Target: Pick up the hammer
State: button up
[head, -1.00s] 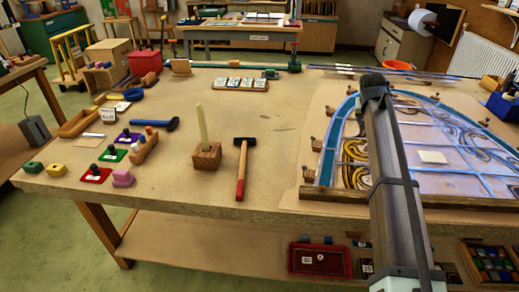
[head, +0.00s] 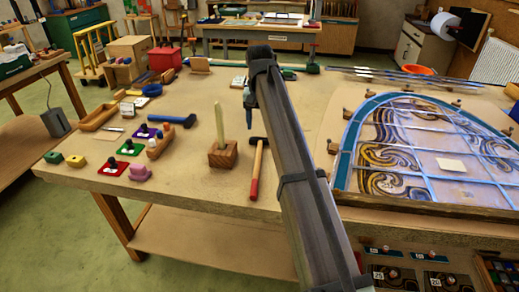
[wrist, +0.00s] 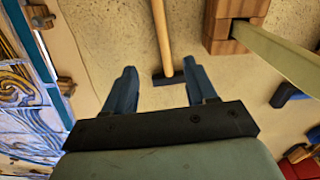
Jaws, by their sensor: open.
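The hammer (head: 256,172) lies on the workbench, with a dark head, a wooden handle and a red grip end toward the near edge. My arm partly covers its head in the head view. The wrist view shows its pale handle (wrist: 163,35) and black head (wrist: 170,77). My gripper (wrist: 159,70) is open and empty, its two blue fingers spread on either side of the hammer's head in that picture. I cannot tell the height between the fingers and the hammer. The red end is out of the wrist view.
A wooden block (head: 223,154) holding an upright pale stick stands close left of the hammer. A blue-handled tool (head: 172,119) and small coloured pieces lie further left. The leaded panel (head: 410,150) fills the right side. Bare bench lies in front of the block.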

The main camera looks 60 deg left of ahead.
send_over(258, 156)
jog(key=f, duration=0.8)
jog(key=shift+w+d, duration=0.15)
jog(key=shift+d, duration=0.15)
jog(key=shift+a+f, duration=0.15)
jog(key=shift+f, duration=1.25)
jog(key=shift+a+f, duration=0.15)
jog(key=shift+f, duration=1.25)
grip_shut()
